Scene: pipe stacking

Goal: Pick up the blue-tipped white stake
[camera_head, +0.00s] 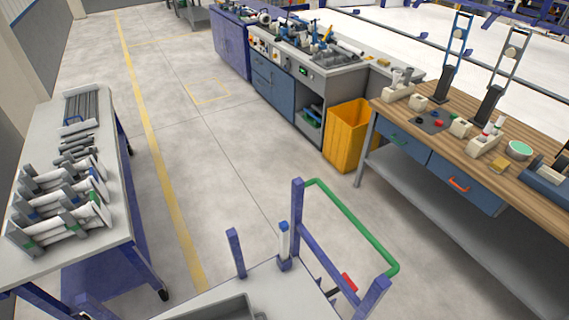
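A white stake with a blue tip (284,240) stands upright at the bottom centre. Its lower end meets a dark blue-purple piece at the far edge of a grey cart top (225,292). Neither of my grippers shows in the head view, so I cannot see how they stand relative to the stake. On the table at the left, grey and white stands (62,212) carry pieces with green and blue marks; I cannot tell exactly what these are.
The cart has blue-purple posts (297,215) and a green handle bar (350,220) around the stake. A grey table (105,160) stands left. A yellow bin (350,135) and wooden workbench (520,165) stand right. The floor between them is clear.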

